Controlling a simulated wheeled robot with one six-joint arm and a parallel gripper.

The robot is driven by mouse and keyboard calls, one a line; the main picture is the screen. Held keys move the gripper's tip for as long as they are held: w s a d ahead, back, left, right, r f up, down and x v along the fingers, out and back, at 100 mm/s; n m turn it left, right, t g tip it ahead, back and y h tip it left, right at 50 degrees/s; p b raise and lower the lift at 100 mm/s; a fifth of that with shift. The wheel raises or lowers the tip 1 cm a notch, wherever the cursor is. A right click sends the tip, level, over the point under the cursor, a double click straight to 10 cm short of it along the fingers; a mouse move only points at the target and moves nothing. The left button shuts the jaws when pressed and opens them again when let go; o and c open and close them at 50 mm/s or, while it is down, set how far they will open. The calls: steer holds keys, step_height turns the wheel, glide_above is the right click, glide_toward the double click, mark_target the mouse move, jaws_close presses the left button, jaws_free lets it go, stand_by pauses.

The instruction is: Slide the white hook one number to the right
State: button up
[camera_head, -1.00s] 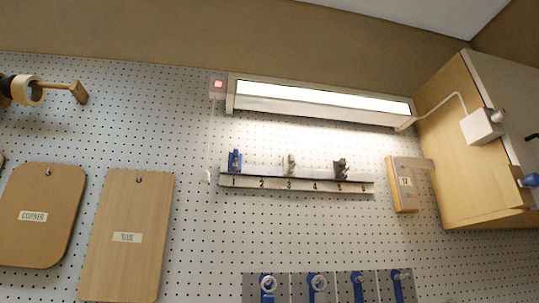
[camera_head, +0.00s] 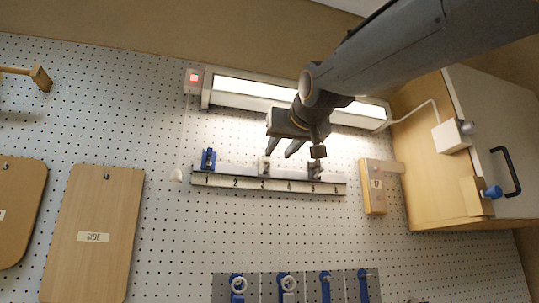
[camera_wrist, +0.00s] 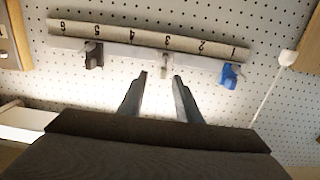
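The white hook (camera_head: 264,167) hangs on the numbered rail (camera_head: 222,183) at about number 3, with a blue hook (camera_head: 208,159) at 1 and a dark hook (camera_head: 314,170) near 5. My gripper (camera_head: 278,156) is open and empty, close to the white hook and slightly above it in the head view. In the wrist view the picture is upside down; the white hook (camera_wrist: 165,67) shows just beyond the gap between my open fingertips (camera_wrist: 160,75). I cannot tell whether they touch it.
A lit lamp (camera_head: 240,100) runs above the rail, close behind my arm. A wooden block marked 17 (camera_head: 376,190) and a cabinet (camera_head: 420,180) stand to the right. Blue hooks on grey plates (camera_head: 260,288) lie below. The pegboard between is clear.

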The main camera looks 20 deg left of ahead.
mark_target(267, 163)
steer(key=shift+y, duration=0.3)
steer(key=w+a+p, duration=0.1)
steer(key=w, duration=0.1)
steer(key=w+a+r+p, duration=0.1)
steer(key=a, duration=0.1)
steer(key=w+a+r+p, duration=0.1)
steer(key=w, duration=0.1)
steer(key=shift+w+a, duration=0.2)
steer(key=shift+w, duration=0.15)
jaws_close()
